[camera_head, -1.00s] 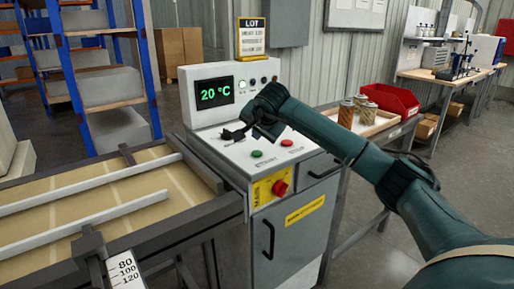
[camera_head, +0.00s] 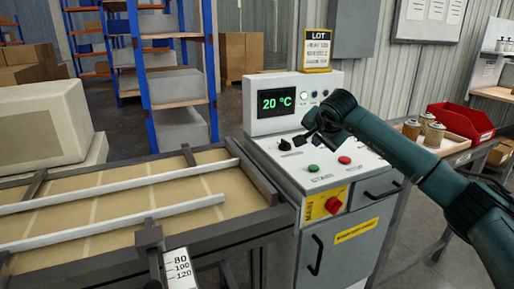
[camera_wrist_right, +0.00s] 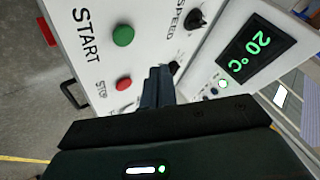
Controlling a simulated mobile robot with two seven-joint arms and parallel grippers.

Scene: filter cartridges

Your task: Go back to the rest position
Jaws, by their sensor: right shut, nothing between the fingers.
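My right gripper (camera_head: 318,136) is over the sloped control panel of the white machine (camera_head: 372,227), near its black knob (camera_head: 284,144). In the right wrist view my right gripper (camera_wrist_right: 159,72) has its fingers together with nothing between them. The panel in that view shows the green START button (camera_wrist_right: 123,36), a red button (camera_wrist_right: 124,84) and the black SPEED knob (camera_wrist_right: 195,19). Whether the fingers touch the panel I cannot tell. The display (camera_head: 277,101) reads 20 °C. My left gripper does not show.
A conveyor (camera_head: 120,215) with white rails is at the left. A side table at the right holds several cartridges (camera_head: 434,134) and a red bin (camera_head: 460,121). A LOT sign (camera_head: 317,50) stands on the machine. A blue rack (camera_head: 148,85) is behind.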

